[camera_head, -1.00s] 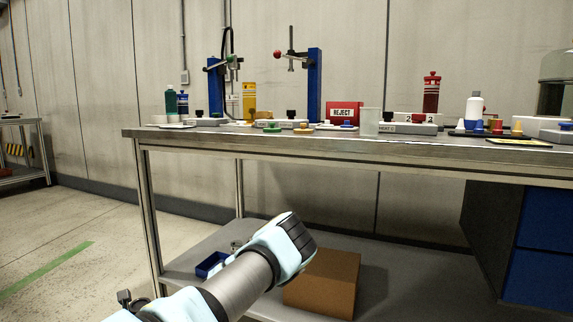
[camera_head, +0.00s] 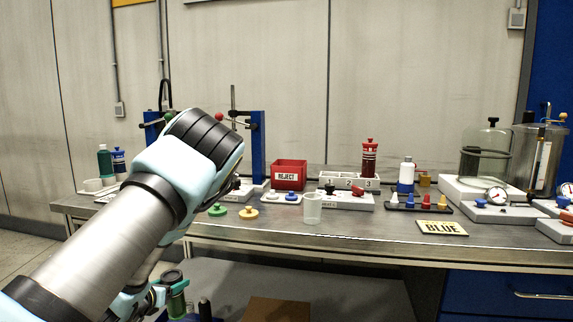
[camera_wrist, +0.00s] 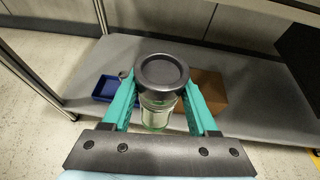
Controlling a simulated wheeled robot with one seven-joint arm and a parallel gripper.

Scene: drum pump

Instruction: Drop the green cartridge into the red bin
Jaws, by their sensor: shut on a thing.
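The red bin (camera_head: 289,181), labelled REJECT, stands open-topped toward the back of the bench, right of the blue stand. My gripper (camera_wrist: 162,84) has its teal fingers on either side of a cartridge with a wide dark cap (camera_wrist: 162,70) and a clear, greenish body (camera_wrist: 155,116). It is shut on this cartridge, which is roughly upright. In the head view the cartridge (camera_head: 175,282) shows at the lower left, below the bench top and in front of it. My arm hides much of the gripper there.
The bench top (camera_head: 380,232) lies above the gripper. A clear cup (camera_head: 312,208) and a white block with knobs (camera_head: 345,200) stand in front of and beside the bin. Below, the lower shelf (camera_wrist: 255,100) holds a blue tray (camera_wrist: 106,88) and a brown box (camera_wrist: 211,90).

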